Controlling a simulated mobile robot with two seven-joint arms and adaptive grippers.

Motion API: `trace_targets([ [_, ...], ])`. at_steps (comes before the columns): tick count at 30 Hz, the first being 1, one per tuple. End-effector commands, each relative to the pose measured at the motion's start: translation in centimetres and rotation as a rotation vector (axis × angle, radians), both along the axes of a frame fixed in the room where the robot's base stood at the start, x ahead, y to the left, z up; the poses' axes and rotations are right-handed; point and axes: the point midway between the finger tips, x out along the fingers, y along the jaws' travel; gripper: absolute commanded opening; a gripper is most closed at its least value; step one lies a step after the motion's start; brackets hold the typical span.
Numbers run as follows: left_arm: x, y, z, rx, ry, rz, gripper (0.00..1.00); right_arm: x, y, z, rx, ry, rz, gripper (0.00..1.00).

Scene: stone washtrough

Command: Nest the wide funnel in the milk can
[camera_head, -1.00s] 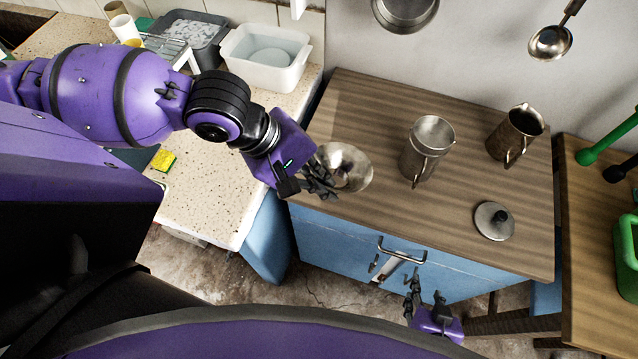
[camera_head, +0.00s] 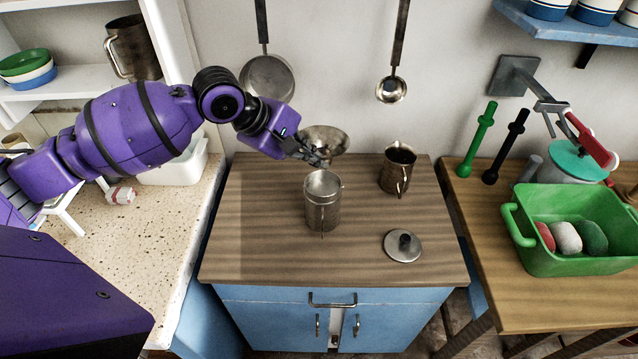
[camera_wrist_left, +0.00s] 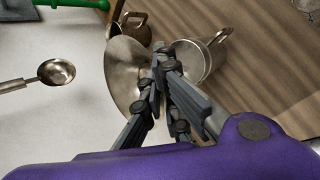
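The wide metal funnel (camera_head: 326,139) is held up behind the milk can, near the wall side of the wooden top. My left gripper (camera_head: 314,156) is shut on the funnel's edge; the wrist view shows its fingers (camera_wrist_left: 160,84) against the funnel's wall (camera_wrist_left: 124,76). The milk can (camera_head: 321,212) stands upright and open on the cabinet top; it also shows in the wrist view (camera_wrist_left: 204,60), beside the fingers. The funnel is apart from the can in the head view. Its spout is hidden. My right gripper is out of view.
A dark jug (camera_head: 397,171) stands right of the can, and a round lid (camera_head: 403,246) lies at front right. A pan (camera_head: 267,78) and a ladle (camera_head: 391,89) hang on the wall behind. A green crate (camera_head: 577,240) stands on the right table. The cabinet top's front left is clear.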

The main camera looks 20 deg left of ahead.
Motion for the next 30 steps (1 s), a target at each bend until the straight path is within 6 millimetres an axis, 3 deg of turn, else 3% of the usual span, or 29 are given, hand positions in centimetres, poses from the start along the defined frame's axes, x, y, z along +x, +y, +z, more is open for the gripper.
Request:
trace_targets([
  [8,0.3,0.6,-0.7,-0.014,-0.051,-0.027,0.0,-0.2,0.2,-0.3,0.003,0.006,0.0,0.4],
  [20,0.2,0.6,-4.2,-0.014,-0.045,-0.027,0.0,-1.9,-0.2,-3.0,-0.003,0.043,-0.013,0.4],
  [30,0.3,0.5,-3.9,-0.014,-0.055,-0.027,0.0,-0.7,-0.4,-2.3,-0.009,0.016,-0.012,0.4],
])
